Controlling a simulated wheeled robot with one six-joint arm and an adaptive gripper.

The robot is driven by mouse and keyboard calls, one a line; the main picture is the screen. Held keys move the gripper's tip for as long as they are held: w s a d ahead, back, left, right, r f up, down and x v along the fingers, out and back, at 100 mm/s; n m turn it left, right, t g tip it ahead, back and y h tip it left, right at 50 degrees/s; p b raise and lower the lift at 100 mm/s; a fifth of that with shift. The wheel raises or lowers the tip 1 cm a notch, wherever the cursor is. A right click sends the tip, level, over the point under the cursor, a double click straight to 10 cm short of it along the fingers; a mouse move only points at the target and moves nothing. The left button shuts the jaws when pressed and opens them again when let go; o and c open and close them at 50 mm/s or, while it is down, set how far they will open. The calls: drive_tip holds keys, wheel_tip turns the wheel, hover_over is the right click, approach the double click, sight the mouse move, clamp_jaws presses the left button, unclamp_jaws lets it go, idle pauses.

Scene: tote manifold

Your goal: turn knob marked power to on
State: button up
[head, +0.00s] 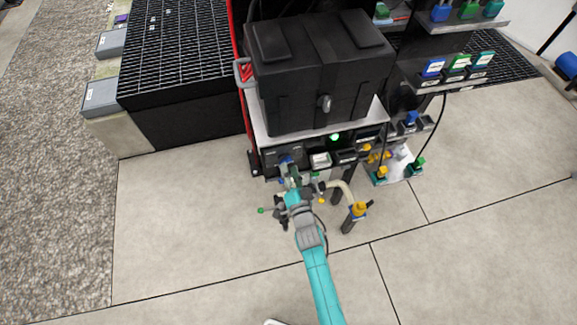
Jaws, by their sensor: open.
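The control panel (270,155) is on the front of the unit, below the black case. A small blue part (286,160) shows on the panel just beyond my gripper; it may be a knob. No marking reading "power" is legible, and I cannot tell which way any knob is turned. A green light (335,136) glows on the panel. My gripper (289,172) is open at the end of my teal arm, close to the panel's left part. It hides part of the panel, and I cannot tell whether it touches the blue part.
A black case (320,72) sits on a metal shelf above the panel. To the right are a bent pipe with a yellow fitting (358,210), valves (378,158) and shelves with coloured blocks (458,68). A black grated platform (180,50) stands left.

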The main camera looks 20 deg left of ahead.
drive_tip(key=v, duration=1)
drive_tip(key=shift+d, duration=0.1)
drive_tip(key=s+d+r+n+h, duration=0.1)
drive_tip(key=s+d+h, duration=0.1)
drive_tip(key=s+d, duration=0.65)
drive_tip(key=s+d+r+h, duration=0.2)
drive_tip(key=s+d+h, duration=0.1)
drive_tip(key=s+d, duration=0.55)
drive_tip(key=s+d+r+h, duration=0.2)
drive_tip(key=s+d+r, duration=0.3)
drive_tip(key=s+r, duration=0.2)
drive_tip(key=s+d+r+n+h, duration=0.1)
drive_tip(key=s+d+r+h, duration=0.2)
drive_tip(key=s+d+r, duration=0.3)
wheel_tip(320, 180, up, 3)
drive_tip(key=s, duration=0.2)
drive_tip(key=shift+s, duration=0.35)
drive_tip(key=shift+d+f, duration=0.1)
drive_tip(key=shift+f, duration=0.05)
drive_tip(key=shift+c, duration=0.3)
